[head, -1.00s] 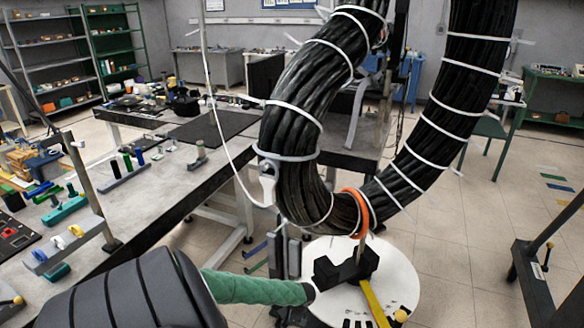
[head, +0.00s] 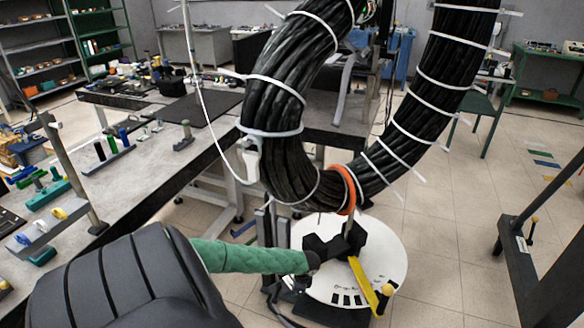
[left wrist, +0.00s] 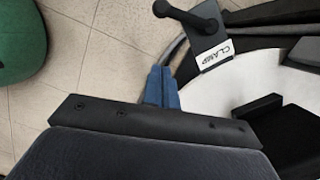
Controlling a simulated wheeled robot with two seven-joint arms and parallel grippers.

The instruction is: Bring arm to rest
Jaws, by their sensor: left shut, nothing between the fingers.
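My left gripper (left wrist: 162,88) shows in the left wrist view. Its blue fingers are together with nothing between them, over pale floor tiles beside a white disc (left wrist: 225,88). I cannot make out its fingers in the head view. My right gripper is in neither view. In the head view, a thick black cable coil (head: 290,95) with white ties hangs in a loop. An orange band (head: 347,190) circles its low part, above the white disc (head: 395,235).
A grey workbench (head: 120,200) with tools stands left. A green padded bar (head: 250,258) ends at a black clamp. A dark frame (head: 512,230) stands right. Open floor (head: 450,265) lies between disc and frame.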

